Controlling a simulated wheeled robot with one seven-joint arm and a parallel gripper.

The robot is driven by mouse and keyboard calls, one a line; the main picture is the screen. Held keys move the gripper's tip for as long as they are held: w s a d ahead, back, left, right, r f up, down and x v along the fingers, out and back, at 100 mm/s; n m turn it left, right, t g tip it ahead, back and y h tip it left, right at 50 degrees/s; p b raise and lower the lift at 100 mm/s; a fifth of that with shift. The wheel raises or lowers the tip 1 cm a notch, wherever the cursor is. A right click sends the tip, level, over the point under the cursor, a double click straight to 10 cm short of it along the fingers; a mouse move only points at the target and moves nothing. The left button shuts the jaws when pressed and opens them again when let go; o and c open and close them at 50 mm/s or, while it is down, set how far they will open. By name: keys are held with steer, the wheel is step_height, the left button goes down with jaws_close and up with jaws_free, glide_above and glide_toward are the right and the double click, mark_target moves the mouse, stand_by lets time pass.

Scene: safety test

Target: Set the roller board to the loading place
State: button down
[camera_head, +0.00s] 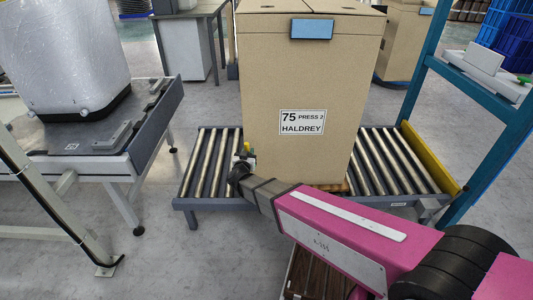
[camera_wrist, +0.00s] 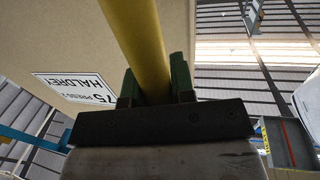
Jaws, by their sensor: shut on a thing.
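My gripper (camera_wrist: 157,88) has two green fingers shut on a yellow bar (camera_wrist: 139,35), which runs up out of the wrist view. In the head view my gripper (camera_head: 243,164) is small and dark at the left side of a tall carton, and only a little of the bar shows there. The large carton (camera_head: 270,95), labelled "75 PRESS 2 HALDREY", stands upright on a roller conveyor (camera_head: 208,165). The carton hides the middle of the rollers. I cannot tell which thing is the roller board or what the bar's far end joins.
A yellow stop rail (camera_head: 430,158) edges the conveyor's right end. A blue post (camera_head: 425,60) stands beside it. At left, a table (camera_head: 150,135) carries a wrapped load (camera_head: 65,55). A brown slatted thing (camera_head: 318,276) lies partly under my arm. Grey floor (camera_head: 150,265) is open at front left.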

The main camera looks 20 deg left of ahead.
steer(key=s+a, duration=0.4)
steer(key=a, duration=0.9)
steer(key=shift+a, duration=0.25)
steer(key=shift+s+a, duration=0.1)
steer(key=c, duration=1)
jaws_free()
steer(key=shift+o, duration=0.2)
steer(key=s+d, duration=0.1)
steer(key=s, duration=0.9)
steer(key=shift+s+d, duration=0.15)
steer(key=shift+s, duration=0.25)
steer(key=shift+s, duration=0.1)
